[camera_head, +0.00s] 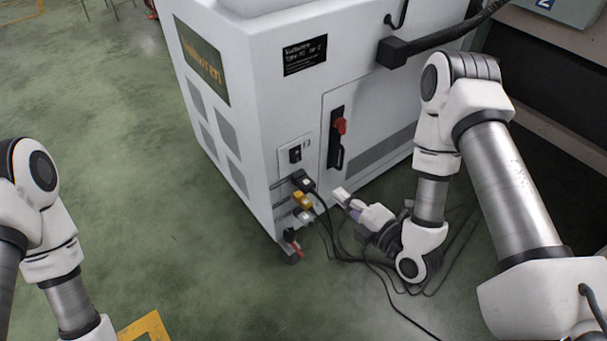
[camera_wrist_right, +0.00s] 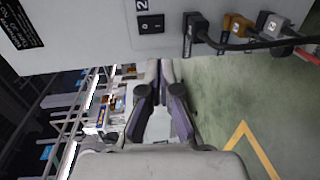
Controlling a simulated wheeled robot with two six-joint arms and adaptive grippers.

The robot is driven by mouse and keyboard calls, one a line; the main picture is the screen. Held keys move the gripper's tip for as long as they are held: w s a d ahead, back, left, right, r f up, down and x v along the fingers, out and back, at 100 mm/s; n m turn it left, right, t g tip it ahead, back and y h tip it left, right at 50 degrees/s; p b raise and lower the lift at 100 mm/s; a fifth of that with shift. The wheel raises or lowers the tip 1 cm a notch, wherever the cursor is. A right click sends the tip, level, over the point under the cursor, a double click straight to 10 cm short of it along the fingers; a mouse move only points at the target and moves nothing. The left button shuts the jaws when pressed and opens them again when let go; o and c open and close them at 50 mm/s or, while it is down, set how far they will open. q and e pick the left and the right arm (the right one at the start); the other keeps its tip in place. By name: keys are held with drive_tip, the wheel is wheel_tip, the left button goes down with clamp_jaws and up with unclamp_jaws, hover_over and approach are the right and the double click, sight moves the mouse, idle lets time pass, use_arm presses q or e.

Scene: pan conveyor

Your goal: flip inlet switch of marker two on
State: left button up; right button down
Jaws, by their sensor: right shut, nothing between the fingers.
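The inlet switch (camera_head: 295,154) is a small black rocker on a pale plate low on the white machine (camera_head: 270,105). In the right wrist view the switch (camera_wrist_right: 151,24) sits beside a dark label with a 2 (camera_wrist_right: 142,5). My right gripper (camera_head: 339,194) is shut and empty, below and to the right of the switch in the head view. In the wrist view its fingertips (camera_wrist_right: 160,63) are together below the switch and apart from it. I cannot tell the rocker's position. My left arm shows at the left edge; its gripper is out of view.
A black plug (camera_head: 304,181), a yellow plug (camera_head: 302,200) and a grey plug (camera_head: 303,216) sit below the switch, their cables trailing on the floor near my right arm. A red-and-black handle switch (camera_head: 338,130) is on the door to the right. Floor left of the machine is clear.

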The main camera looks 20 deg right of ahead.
sight(298, 161)
drive_tip(key=b+x, duration=0.6)
drive_tip(key=x, duration=0.7)
drive_tip(key=shift+w+a+f, duration=0.1)
drive_tip(key=shift+w, duration=0.2)
drive_tip(key=shift+w+a, duration=0.1)
drive_tip(key=shift+w, duration=0.1)
